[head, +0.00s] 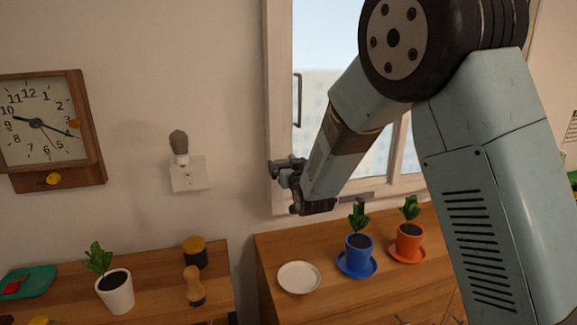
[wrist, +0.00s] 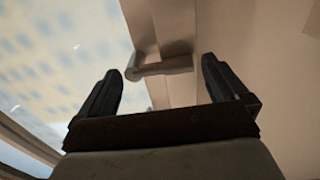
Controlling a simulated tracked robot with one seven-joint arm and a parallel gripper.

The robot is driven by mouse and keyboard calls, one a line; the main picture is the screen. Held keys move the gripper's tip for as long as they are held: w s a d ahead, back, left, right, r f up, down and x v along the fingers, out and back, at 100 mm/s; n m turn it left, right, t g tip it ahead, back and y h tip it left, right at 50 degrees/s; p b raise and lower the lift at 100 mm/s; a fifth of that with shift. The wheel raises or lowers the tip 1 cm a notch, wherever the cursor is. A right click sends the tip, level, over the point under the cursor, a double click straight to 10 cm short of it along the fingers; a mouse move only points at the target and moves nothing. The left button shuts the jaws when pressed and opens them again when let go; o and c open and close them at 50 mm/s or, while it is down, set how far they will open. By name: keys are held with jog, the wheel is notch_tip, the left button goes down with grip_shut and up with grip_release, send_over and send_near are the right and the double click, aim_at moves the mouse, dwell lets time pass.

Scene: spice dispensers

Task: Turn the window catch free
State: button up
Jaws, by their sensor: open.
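The window catch (wrist: 162,67) shows in the wrist view as a short, rounded lever lying nearly level against the window frame (wrist: 147,30). My gripper (wrist: 160,65) is open, with one dark finger on each side of the catch. The catch appears just beyond or between the fingertips; I cannot tell whether either finger touches it. In the head view my gripper (head: 283,184) is at the lower left of the window frame (head: 279,100), and the catch cannot be made out there. A dark upright handle (head: 298,100) is on the window higher up.
Below are a wooden cabinet with a white saucer (head: 299,277), a blue pot (head: 358,252) and an orange pot (head: 408,243). A wall switch plate (head: 188,174) and a clock (head: 45,125) are to the left. The wall between plate and window is bare.

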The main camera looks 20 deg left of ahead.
jog(key=shift+w+a, duration=0.2)
jog(key=shift+w, duration=0.15)
jog(key=c, duration=1.2)
